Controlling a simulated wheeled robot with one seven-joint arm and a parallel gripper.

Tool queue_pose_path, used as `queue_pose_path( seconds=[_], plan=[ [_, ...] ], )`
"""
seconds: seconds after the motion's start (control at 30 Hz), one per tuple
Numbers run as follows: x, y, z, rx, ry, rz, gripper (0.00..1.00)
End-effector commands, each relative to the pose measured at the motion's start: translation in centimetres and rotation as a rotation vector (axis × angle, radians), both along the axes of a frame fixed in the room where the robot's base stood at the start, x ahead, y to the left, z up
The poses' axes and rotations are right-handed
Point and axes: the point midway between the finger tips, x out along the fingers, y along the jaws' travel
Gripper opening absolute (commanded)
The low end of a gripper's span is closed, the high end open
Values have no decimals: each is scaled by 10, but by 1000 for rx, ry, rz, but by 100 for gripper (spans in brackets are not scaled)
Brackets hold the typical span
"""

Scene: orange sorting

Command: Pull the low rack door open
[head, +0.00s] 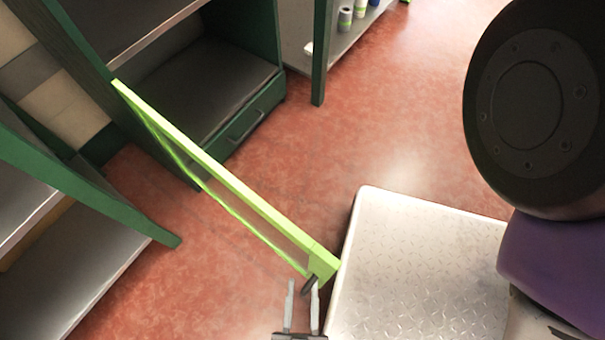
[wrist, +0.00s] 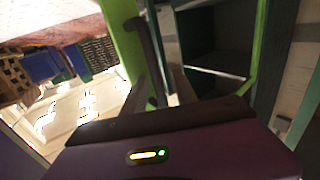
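The low rack door (head: 230,185) is a bright green frame with a clear pane. It stands swung well out from the dark green rack (head: 278,60), its free end near the bottom centre of the head view. Its dark handle (head: 309,287) is at that free end. My gripper (head: 302,287) is at the handle, with its two fingers apart and the handle between or beside the tips; contact cannot be told. In the wrist view the door (wrist: 125,45) and the long dark handle (wrist: 150,55) are close in front of my gripper (wrist: 157,88).
My pale base plate (head: 420,265) is just right of the door's free end. Another green shelf unit (head: 75,190) stands at left, near the door's swing. A further shelf with small containers (head: 345,18) is at the top. Red floor (head: 395,120) is clear between.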

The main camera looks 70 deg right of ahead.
Motion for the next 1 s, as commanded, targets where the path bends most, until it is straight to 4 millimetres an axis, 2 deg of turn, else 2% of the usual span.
queue_pose_path(
  seconds=[0.27,0.5,0.7,1.0],
  plan=[
    [-2,8,0,2,0,0,34],
    [-11,45,-1,2,3,0,34],
    [-17,69,-1,2,1,-1,34],
    [-18,76,0,0,0,0,34]
  ],
)
